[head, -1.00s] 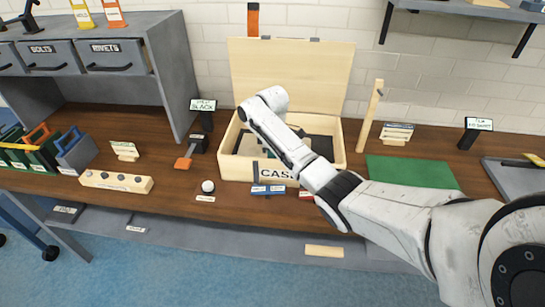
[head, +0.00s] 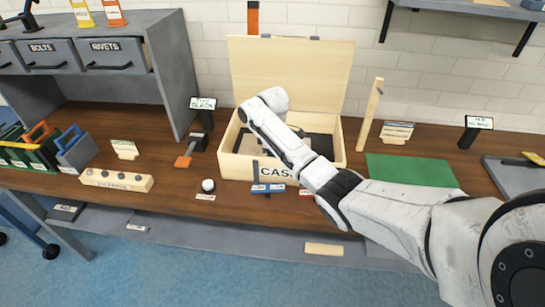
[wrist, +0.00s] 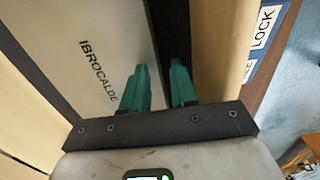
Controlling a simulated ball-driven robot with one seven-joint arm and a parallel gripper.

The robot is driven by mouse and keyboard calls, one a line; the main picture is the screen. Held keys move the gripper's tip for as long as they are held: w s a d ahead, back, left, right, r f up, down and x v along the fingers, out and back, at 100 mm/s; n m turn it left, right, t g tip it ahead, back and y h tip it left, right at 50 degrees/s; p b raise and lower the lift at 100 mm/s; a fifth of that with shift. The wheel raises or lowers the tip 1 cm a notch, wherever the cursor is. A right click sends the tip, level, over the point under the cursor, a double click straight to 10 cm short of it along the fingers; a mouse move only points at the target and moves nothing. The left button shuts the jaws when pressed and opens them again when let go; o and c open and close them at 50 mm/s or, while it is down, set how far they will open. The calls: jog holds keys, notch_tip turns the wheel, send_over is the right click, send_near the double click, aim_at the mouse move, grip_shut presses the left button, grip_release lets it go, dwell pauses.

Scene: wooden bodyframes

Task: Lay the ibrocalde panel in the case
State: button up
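The open wooden case (head: 232,165) stands on the bench with its lid (head: 290,75) raised at the back. A pale panel lettered IBROCALDE (wrist: 95,55) shows in the wrist view beside a dark strip, within the case's wooden walls. I cannot tell whether it rests on the case floor. My gripper (wrist: 160,80) has two teal fingers standing apart, with a narrow gap between them and nothing clearly gripped. The left finger overlaps the panel's right edge; the right finger is over the dark strip. In the head view my arm hides the gripper and most of the panel.
A blue block (head: 267,189) lies before the case. A wooden post (head: 369,115) and green mat (head: 410,172) are to its right. A white ball (head: 208,185), a pale block (head: 115,180) and an orange-handled tool (head: 186,158) are left.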

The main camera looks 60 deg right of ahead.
notch_tip(320, 180, up, 12)
jog(key=p, duration=0.2)
dwell(1.4)
